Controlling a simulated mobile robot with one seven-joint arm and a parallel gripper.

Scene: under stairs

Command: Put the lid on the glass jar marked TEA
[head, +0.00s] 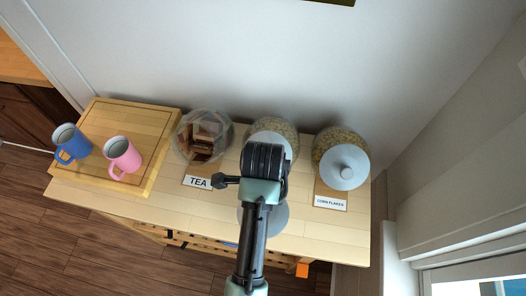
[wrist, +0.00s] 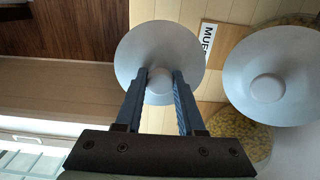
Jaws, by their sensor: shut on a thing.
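The glass jar marked TEA (head: 203,128) stands at the back of the table, left of the other two jars. Its top is open and brown pieces show inside. Its TEA label (head: 197,182) lies in front of it. My gripper (wrist: 160,84) is shut on the round knob of a pale grey lid (wrist: 140,42). In the head view this lid (head: 276,218) shows partly behind my arm, near the table's front and right of the TEA label. Its height above the table is hard to tell. My fingertips are hidden in the head view.
A middle jar (head: 283,127) and a corn flakes jar (head: 340,141) wear lids. The middle jar's lid (wrist: 236,78) is close beside the held one in the wrist view. Blue (head: 66,138) and pink (head: 119,153) mugs stand on a wooden board (head: 145,122). The wall is close behind.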

